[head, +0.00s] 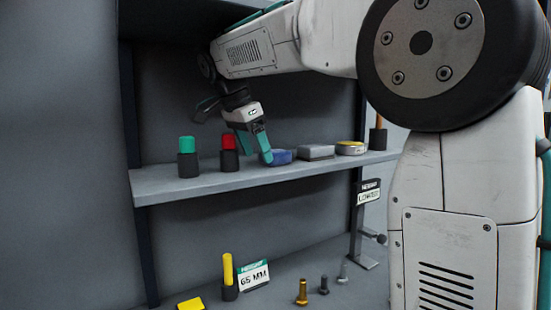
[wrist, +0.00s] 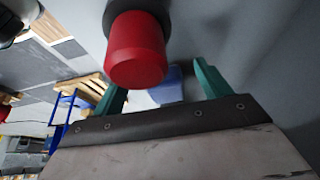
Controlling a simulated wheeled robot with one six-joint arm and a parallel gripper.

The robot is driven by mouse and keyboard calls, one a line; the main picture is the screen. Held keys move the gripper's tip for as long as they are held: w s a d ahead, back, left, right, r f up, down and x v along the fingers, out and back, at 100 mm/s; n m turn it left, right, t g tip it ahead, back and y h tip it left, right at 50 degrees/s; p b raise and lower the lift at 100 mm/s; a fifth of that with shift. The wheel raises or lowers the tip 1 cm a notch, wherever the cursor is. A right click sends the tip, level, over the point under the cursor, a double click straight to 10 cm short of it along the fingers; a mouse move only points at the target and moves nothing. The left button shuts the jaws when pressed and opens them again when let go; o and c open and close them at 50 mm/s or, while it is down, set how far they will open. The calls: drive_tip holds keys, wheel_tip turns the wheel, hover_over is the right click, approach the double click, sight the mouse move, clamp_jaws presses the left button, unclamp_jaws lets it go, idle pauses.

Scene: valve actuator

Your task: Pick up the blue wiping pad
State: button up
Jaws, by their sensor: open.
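The blue wiping pad (head: 281,157) lies on the grey shelf (head: 165,187), just right of my gripper in the head view. My gripper (head: 256,155) is open, its teal fingers pointing down at the shelf, with nothing held. One finger overlaps the pad's left end in the head view; I cannot tell if they touch. In the wrist view, part of the blue pad (wrist: 168,86) shows between the two fingers of my gripper (wrist: 159,76). A red cylinder covers some of that view.
The red cylinder (head: 228,143) stands in a black holder close left of my gripper and looms in the wrist view (wrist: 137,55). A green cylinder (head: 187,143) stands farther left. A grey block (head: 316,152) and a yellow-rimmed tin (head: 351,148) sit right of the pad.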

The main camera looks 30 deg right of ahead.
sight(273, 150)
drive_tip(key=d, duration=0.4)
drive_tip(key=shift+d, duration=0.15)
drive_tip(key=shift+d+f, duration=0.2)
drive_tip(key=shift+d, duration=0.1)
drive_tip(key=shift+f, duration=0.35)
drive_tip(key=shift+c, duration=0.3)
drive_tip(key=c, duration=1)
